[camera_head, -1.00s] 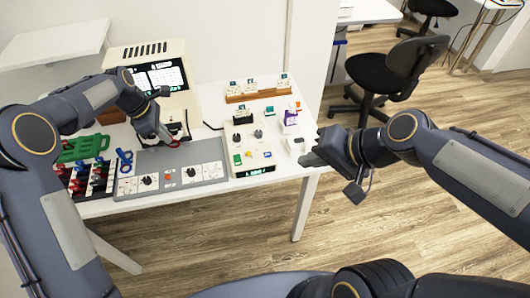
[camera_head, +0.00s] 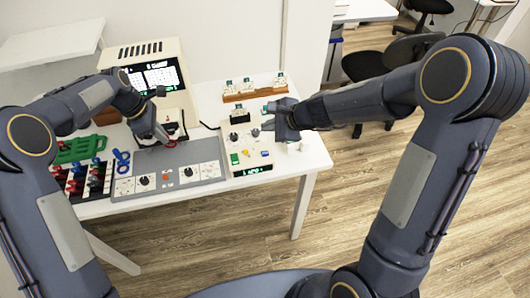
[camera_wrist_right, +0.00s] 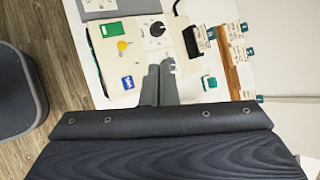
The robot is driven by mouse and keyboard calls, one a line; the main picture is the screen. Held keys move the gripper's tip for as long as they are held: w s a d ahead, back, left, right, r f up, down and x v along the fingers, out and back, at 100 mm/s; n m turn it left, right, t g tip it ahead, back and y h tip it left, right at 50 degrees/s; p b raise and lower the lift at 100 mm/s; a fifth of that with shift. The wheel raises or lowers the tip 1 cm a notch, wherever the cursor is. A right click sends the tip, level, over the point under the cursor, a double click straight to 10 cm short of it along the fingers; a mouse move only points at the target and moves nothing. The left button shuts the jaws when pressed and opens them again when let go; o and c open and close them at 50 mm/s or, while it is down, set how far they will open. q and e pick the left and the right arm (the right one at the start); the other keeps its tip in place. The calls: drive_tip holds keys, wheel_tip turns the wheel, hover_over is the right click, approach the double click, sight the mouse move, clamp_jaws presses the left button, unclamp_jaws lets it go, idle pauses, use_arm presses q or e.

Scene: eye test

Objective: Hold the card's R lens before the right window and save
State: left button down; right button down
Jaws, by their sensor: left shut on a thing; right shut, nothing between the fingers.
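My left gripper (camera_head: 160,137) is shut on a small red thing (camera_head: 172,143), held low in front of the cream machine (camera_head: 150,50) with the lit screen (camera_head: 160,75). The machine's windows are hard to make out behind the gripper. My right gripper (camera_head: 266,125) is shut and empty over the right side of the white control box (camera_head: 241,158). No lettered card is readable.
A grey panel with dials (camera_head: 185,157) lies before the machine. Red- and blue-handled pieces stand in a black rack (camera_head: 75,183) beside a green tray (camera_head: 80,148). A wooden rack (camera_head: 255,93) holds several small cards behind the box. Office chairs stand beyond the table.

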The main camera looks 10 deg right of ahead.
sight(268, 154)
drive_tip(key=shift+f, duration=4.4)
drive_tip(key=shift+f, duration=0.15)
drive_tip(key=shift+f, duration=0.25)
drive_tip(key=shift+f, duration=0.35)
drive_tip(key=shift+s+r, duration=0.1)
drive_tip(key=shift+r, duration=0.7)
